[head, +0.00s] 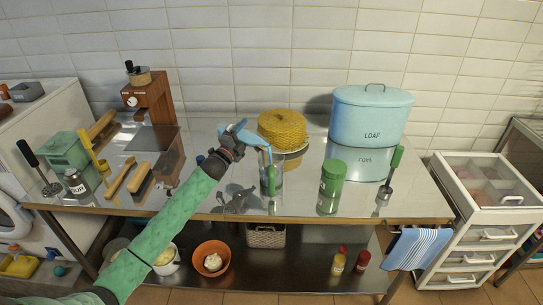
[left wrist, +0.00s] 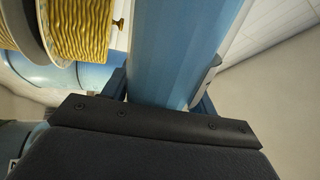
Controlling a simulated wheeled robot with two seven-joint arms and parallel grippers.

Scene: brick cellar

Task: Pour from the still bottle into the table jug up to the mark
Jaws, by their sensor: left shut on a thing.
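My left gripper (head: 232,148) is shut on a light blue bottle (head: 246,136), which I take as the still bottle. The bottle is tilted, its narrower end reaching right and down over the clear table jug (head: 264,188). In the left wrist view the blue bottle (left wrist: 178,50) runs between my fingers (left wrist: 160,92). The jug stands upright on the steel table, with a green strip on or in it. A thin bluish line shows at the jug's top; I cannot tell whether it is liquid. The fill level and mark are too small to read. My right gripper is not in view.
A yellow woven dome (head: 283,128) stands behind the jug, and a blue LOAF tin (head: 370,117) at back right. A green-lidded jar (head: 332,181) and a green-handled tool (head: 390,172) stand right. Brushes (head: 131,178) and a wooden grinder (head: 152,98) are left.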

